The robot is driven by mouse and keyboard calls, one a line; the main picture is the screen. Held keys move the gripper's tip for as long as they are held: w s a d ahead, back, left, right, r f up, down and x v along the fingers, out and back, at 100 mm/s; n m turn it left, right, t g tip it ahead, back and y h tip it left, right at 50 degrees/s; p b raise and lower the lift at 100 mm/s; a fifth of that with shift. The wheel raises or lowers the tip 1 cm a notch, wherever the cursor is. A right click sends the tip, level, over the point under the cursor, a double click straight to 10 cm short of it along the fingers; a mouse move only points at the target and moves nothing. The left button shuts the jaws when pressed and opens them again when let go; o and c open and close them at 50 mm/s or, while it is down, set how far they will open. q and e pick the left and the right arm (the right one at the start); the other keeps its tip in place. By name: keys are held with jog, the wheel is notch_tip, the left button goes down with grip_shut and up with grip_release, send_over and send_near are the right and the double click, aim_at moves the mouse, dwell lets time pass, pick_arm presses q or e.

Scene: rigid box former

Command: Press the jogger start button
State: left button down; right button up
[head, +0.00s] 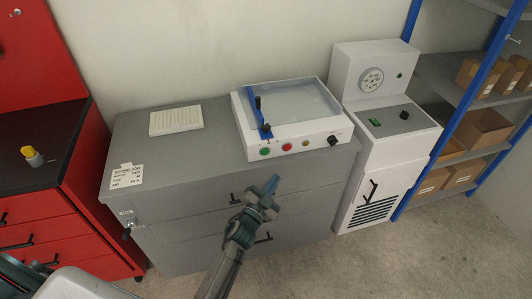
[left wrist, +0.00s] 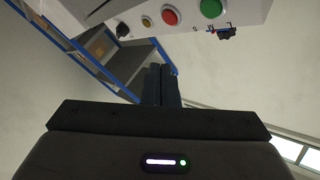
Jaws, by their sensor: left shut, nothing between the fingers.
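The jogger (head: 250,140) is a white box with a shallow tray on top, standing on the grey cabinet. Its front face carries a round green button (head: 265,151), a red button (head: 287,147), a small yellow button (head: 305,143) and a black knob (head: 333,140). My left gripper (head: 272,184) is shut and empty, in front of the cabinet and below the jogger's panel, apart from the buttons. In the left wrist view its closed fingers (left wrist: 161,84) point toward the panel, with the green button (left wrist: 211,8) up and to the right. My right gripper is not in view.
The grey cabinet (head: 180,165) has drawers with black handles. A paper pad (head: 176,120) and a printed card (head: 127,176) lie on it. A white machine (head: 390,150) stands to the right, before blue shelving (head: 470,70). A red workbench (head: 70,210) stands left.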

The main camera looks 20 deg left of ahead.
aim_at(265, 152)
pick_arm(q)
jog(key=w+a, duration=0.1)
jog(key=w, duration=0.1)
jog(key=w+a+b, duration=0.1)
jog(key=w+a, duration=0.1)
jog(key=w+a+b, duration=0.1)
jog(key=w, duration=0.1)
jog(key=shift+w+a, duration=0.3)
jog(key=shift+w, duration=0.1)
jog(key=shift+w+a, duration=0.15)
jog(key=shift+w, duration=0.05)
dwell(0.3)
dwell(0.5)
dwell(0.3)
dwell(0.5)
